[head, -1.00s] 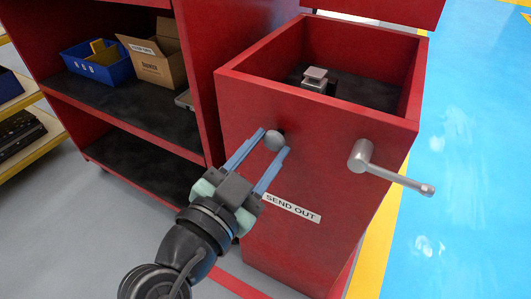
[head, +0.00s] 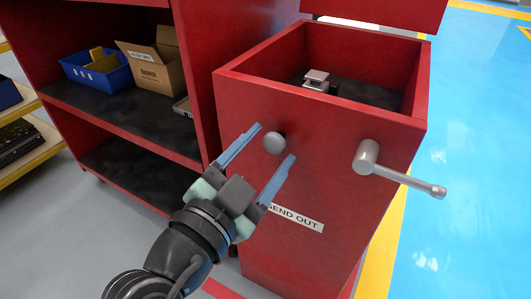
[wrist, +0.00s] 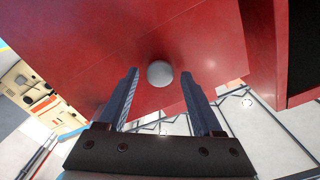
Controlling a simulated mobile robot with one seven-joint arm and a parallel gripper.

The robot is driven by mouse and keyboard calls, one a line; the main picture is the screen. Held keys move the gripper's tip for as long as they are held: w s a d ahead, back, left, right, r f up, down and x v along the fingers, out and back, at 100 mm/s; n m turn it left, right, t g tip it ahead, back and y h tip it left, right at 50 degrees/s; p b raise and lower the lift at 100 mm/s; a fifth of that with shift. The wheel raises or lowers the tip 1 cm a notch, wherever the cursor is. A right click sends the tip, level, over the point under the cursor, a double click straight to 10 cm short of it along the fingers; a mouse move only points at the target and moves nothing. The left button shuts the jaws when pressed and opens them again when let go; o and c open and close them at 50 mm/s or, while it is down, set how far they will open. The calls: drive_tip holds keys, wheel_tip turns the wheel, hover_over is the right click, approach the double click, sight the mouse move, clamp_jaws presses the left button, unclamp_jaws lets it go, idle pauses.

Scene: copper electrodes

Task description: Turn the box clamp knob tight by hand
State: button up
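The clamp knob (head: 274,143) is a round grey knob on the front face of the red box (head: 330,125). It also shows in the wrist view (wrist: 160,74), ahead of and between my fingers. My gripper (head: 265,144) is open, with one blue finger on either side of the knob's line. In the wrist view the fingertips stand apart from the knob, with a gap on both sides. A small grey metal clamp piece (head: 316,80) shows inside the open-topped box; its lower part is hidden by the front wall.
A grey crank handle (head: 400,174) sticks out of the box to the right of the knob. A "SEND OUT" label (head: 296,217) is below. A red shelf (head: 125,120) at left holds a blue bin (head: 97,68) and a cardboard box (head: 156,62). Blue floor (head: 470,190) is clear at right.

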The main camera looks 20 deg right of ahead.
drive_tip(key=b+v, duration=0.1)
drive_tip(key=v, duration=0.5)
idle(0.6)
drive_tip(key=p+v, duration=0.4)
drive_tip(key=v, duration=0.9)
